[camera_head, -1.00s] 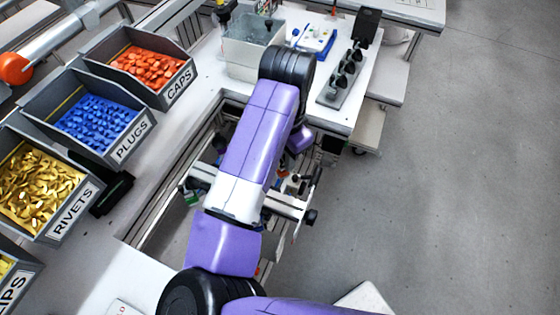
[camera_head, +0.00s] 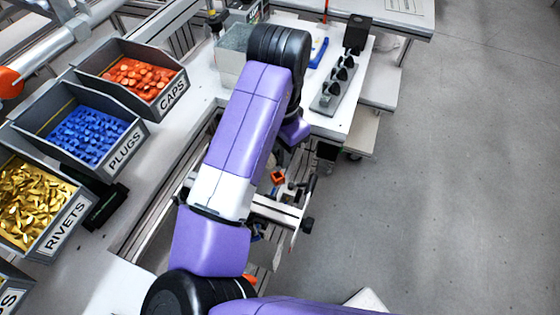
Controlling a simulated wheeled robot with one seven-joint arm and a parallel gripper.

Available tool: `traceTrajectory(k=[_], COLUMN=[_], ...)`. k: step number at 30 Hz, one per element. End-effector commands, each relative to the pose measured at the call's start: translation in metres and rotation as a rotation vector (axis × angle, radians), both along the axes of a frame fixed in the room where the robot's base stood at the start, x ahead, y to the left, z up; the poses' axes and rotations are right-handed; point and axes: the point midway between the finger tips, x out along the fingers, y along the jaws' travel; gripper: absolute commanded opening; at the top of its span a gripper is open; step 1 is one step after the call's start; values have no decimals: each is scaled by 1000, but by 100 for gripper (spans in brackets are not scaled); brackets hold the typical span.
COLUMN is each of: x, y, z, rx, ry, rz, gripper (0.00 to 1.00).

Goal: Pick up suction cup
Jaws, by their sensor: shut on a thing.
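A grey rack (camera_head: 326,104) on the white bench at the upper middle holds several small black cup-shaped pieces (camera_head: 343,74) in a row. They may be suction cups, but they are too small to tell for sure. My purple arm reaches from the bottom of the view up toward the bench and bends down at its black joint. My gripper is hidden behind the arm, so its fingers and anything in them do not show.
Grey bins of orange caps (camera_head: 185,82), blue plugs (camera_head: 143,131) and yellow rivets (camera_head: 84,205) stand on the left bench. A clear-walled box (camera_head: 229,62) is left of my arm's bend. A black block (camera_head: 357,32) stands behind the rack. Open floor lies right.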

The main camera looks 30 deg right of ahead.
Motion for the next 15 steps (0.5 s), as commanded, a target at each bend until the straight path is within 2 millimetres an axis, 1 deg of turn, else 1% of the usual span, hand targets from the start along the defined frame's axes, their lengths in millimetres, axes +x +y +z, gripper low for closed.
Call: traceTrajectory(k=[1,6,9,12,15], x=[1,1,1,1,1], y=[0,1,1,1,1], z=[14,65,91,112,129], rx=[1,6,6,4,4], ry=[-6,-7,-7,-6,-5], rz=[-3,-3,-4,-2,-1], gripper=[0,0,0,0,0])
